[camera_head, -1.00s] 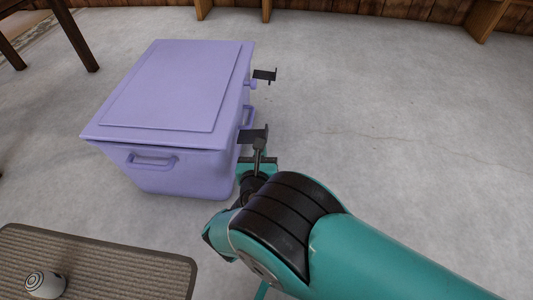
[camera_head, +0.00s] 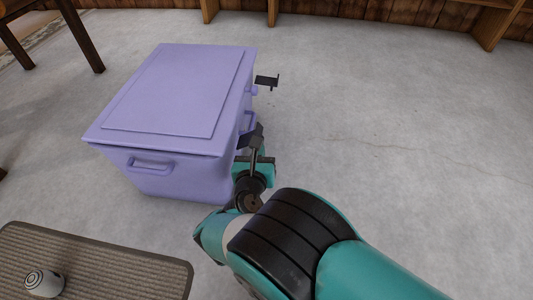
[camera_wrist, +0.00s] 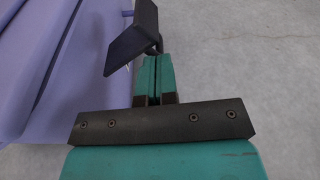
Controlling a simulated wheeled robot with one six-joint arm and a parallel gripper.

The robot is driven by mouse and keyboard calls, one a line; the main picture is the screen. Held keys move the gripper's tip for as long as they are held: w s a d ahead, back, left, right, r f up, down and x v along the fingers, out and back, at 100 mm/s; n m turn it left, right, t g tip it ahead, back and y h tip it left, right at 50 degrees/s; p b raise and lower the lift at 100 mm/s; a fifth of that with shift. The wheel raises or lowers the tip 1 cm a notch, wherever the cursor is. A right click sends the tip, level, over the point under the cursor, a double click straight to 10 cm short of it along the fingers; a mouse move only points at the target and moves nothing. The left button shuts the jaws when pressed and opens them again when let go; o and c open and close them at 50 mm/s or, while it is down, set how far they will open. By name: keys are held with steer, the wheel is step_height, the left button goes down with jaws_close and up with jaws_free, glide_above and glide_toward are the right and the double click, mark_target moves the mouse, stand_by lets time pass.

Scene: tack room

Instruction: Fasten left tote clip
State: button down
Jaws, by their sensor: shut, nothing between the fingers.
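The lavender tote (camera_head: 165,185) stands on the floor with its lid (camera_head: 170,90) on top. Two dark clips are on its right side. The near clip (camera_head: 250,138) is tilted, its outer end raised, close to the lid's edge. In the wrist view this clip (camera_wrist: 128,46) is a bent dark plate beside the lavender wall. The far clip (camera_head: 267,82) sticks straight out from the side. My gripper (camera_head: 259,154) is shut and empty, just below the near clip. In the wrist view its fingertips (camera_wrist: 153,60) are together at the clip's underside; contact is hard to tell.
A dark table leg (camera_head: 82,35) stands at the upper left, and wooden supports line the back wall. The concrete floor right of the tote is clear.

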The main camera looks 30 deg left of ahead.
steer(key=shift+s+a+r+p, duration=0.1)
steer(key=shift+a+r+p, duration=0.15)
steer(key=shift+r, duration=0.3)
steer(key=shift+s+a+r+p, duration=0.1)
steer(key=shift+a+r+p, duration=0.15)
steer(key=shift+r, duration=0.3)
steer(key=shift+a+r, duration=0.15)
steer(key=shift+r, duration=0.05)
steer(key=shift+s, duration=0.1)
stand_by(0.5)
steer(key=f+p+v, duration=0.2)
steer(key=p+v, duration=0.5)
steer(key=v, duration=0.6)
steer(key=shift+d+f, duration=0.35)
